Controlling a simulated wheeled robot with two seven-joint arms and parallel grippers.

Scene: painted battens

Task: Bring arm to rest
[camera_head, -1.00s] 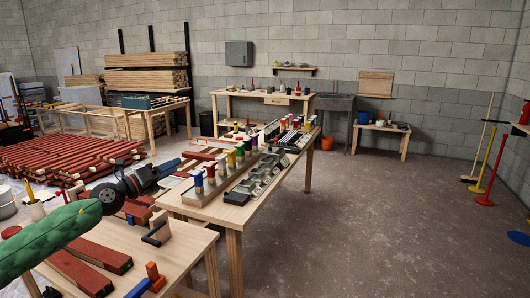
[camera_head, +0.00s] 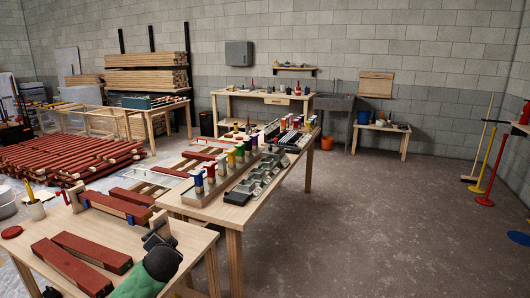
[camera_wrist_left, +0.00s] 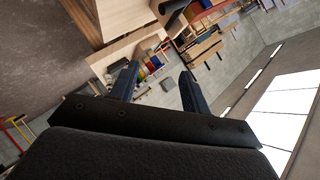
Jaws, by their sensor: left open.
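My left gripper (camera_head: 157,239) is over the right part of the near wooden table (camera_head: 196,240) in the head view, with my green-sleeved arm at the bottom edge. In the left wrist view, its two dark fingers (camera_wrist_left: 160,86) are spread apart with nothing between them. The wrist view looks tilted across the workshop. Red-painted battens (camera_head: 64,268) lie on the near table to the left of my gripper, and another red batten (camera_head: 117,207) lies behind them. My right gripper is not in view.
A long bench (camera_head: 234,216) with a row of coloured-topped pieces (camera_head: 210,172) and grey trays (camera_head: 262,176) stands behind and to the right. A stack of red battens (camera_head: 70,160) is at the left.

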